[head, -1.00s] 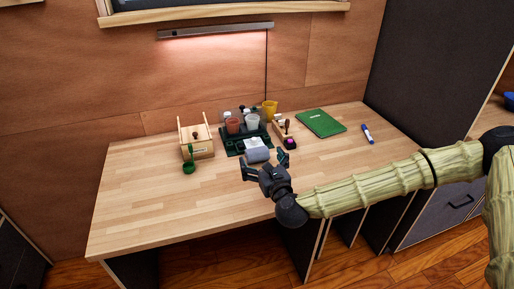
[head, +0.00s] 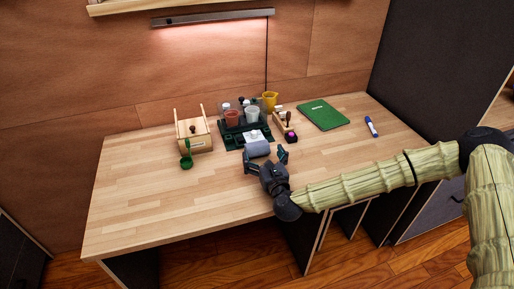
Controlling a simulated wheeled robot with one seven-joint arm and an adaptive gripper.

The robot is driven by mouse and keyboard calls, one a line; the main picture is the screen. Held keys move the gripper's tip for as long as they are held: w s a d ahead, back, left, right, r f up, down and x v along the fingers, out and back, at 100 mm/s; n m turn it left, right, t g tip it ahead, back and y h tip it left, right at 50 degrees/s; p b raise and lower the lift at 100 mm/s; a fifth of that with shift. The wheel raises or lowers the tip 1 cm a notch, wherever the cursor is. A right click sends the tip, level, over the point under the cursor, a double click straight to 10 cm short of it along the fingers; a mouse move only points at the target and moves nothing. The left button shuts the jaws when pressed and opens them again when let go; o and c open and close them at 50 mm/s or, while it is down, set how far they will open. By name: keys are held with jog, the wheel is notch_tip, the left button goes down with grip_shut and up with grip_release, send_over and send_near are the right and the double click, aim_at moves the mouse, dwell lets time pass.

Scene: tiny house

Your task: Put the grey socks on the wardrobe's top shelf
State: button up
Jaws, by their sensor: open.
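The grey socks (head: 257,149) look like a small rolled bundle on the wooden desk, at the front edge of a dark green tray. My gripper (head: 265,160) is open just in front of the bundle, with its fingers pointing toward it. One finger is to the left and one to the right of the bundle's near side; whether they touch it I cannot tell. The wardrobe's top shelf cannot be made out in view.
The desk (head: 140,200) also holds a wooden box (head: 194,143), a green item (head: 186,161), the tray (head: 232,139) with cups, a yellow mug (head: 270,101), a stamp stand (head: 286,125), a green book (head: 323,115) and a blue marker (head: 371,127). The desk's front left is clear.

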aim_at(259, 148)
jog(key=shift+p+x, duration=0.55)
jog(key=shift+x, duration=2.55)
jog(key=c, duration=1.1)
